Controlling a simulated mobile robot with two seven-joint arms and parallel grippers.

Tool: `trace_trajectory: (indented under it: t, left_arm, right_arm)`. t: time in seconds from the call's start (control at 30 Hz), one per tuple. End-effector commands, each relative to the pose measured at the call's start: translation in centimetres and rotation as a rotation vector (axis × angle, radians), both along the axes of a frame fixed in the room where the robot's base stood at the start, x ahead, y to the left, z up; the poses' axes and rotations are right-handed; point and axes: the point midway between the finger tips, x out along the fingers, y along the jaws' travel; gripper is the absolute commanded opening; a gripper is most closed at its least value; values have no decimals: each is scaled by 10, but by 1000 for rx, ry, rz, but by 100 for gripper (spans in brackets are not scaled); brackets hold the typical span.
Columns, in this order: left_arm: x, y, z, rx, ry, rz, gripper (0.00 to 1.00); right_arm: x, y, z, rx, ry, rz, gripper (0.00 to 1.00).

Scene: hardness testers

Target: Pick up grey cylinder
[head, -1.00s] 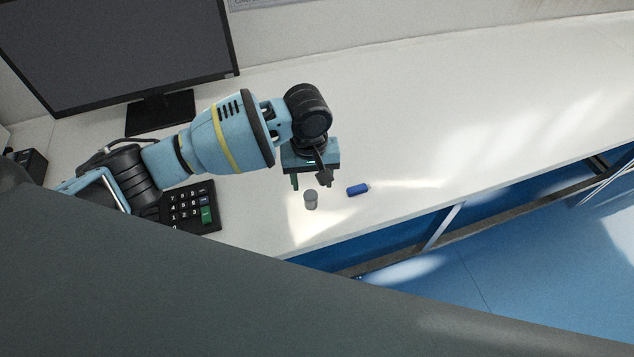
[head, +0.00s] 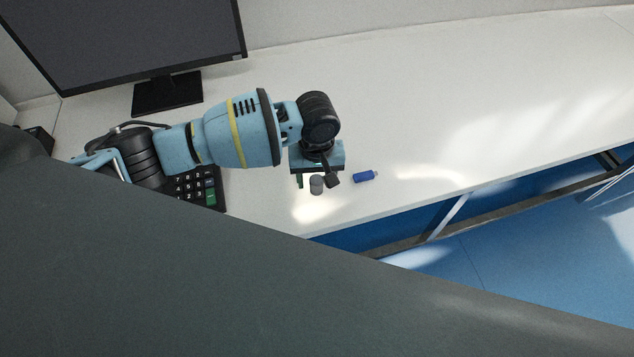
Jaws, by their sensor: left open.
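The grey cylinder (head: 316,185) stands upright on the white desk near its front edge. My left gripper (head: 316,182) is open, pointing down, with one finger to the left of the cylinder and one to the right in the picture. The cylinder shows between the fingers. I cannot tell whether either finger touches it. My right gripper is not in view.
A small blue cylinder (head: 364,176) lies on the desk (head: 420,120) just right of the gripper. A black keypad (head: 205,187) and a monitor (head: 125,45) are at the left. The desk's right side is clear.

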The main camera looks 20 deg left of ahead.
Motion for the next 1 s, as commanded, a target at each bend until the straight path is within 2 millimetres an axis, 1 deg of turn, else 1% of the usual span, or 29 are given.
trace_trajectory:
  t: [0.03,0.13,0.4,0.43,0.8,1.0]
  left_arm:
    - [0,0,-8,2,4,1,55]
    - [0,0,-17,1,1,1,55]
    - [1,0,-18,-1,-1,0,55]
    - [1,0,-18,-1,-1,0,54]
    - [1,0,-18,-1,-1,0,5]
    - [1,0,-18,-1,-1,0,5]
  right_arm:
    - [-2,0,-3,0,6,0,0]
    - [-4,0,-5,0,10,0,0]
    - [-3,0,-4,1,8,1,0]
    - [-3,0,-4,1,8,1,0]
    - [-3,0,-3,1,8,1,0]
    - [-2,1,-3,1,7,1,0]
